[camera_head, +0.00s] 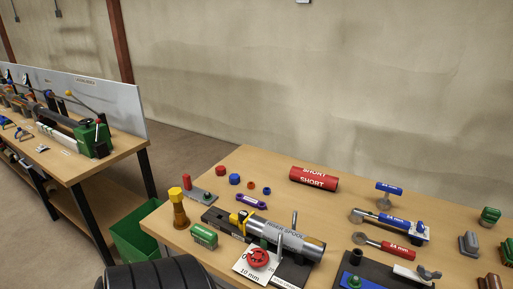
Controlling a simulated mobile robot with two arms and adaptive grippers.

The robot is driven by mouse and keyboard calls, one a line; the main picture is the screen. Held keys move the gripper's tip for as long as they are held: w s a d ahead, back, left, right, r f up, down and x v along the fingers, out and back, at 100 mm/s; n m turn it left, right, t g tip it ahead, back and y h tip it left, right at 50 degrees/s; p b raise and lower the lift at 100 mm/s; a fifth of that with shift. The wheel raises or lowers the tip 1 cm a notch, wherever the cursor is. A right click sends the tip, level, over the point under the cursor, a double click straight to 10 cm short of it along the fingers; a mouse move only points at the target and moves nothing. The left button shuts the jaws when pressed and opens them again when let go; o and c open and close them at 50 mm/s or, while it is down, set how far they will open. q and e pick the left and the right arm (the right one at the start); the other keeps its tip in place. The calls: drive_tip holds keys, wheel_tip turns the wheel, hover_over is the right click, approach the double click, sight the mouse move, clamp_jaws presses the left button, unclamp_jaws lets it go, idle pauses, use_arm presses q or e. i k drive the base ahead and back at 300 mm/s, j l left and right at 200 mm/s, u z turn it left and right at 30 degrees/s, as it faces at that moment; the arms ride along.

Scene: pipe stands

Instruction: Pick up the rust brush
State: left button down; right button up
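I cannot tell for sure which item is the rust brush. A small green block with a pale lower edge (203,236) lies at the front left of the near table, beside the metal spool. Other small blocks stand at the table's right side: a green one (490,215), a grey one (468,243) and another green one (506,252), cut by the picture edge. Any bristles are too small to make out. Neither of my grippers is in view.
The near table (265,170) holds a silver spool (290,240) in a fixture, a red wheel (258,258), a red cylinder (313,179), wrenches (390,224) and a yellow-topped post (178,205). A green bin (135,240) stands on the floor left. Another workbench (60,165) is further left.

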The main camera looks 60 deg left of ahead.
sight(203, 236)
drive_tip(key=u, duration=2.05)
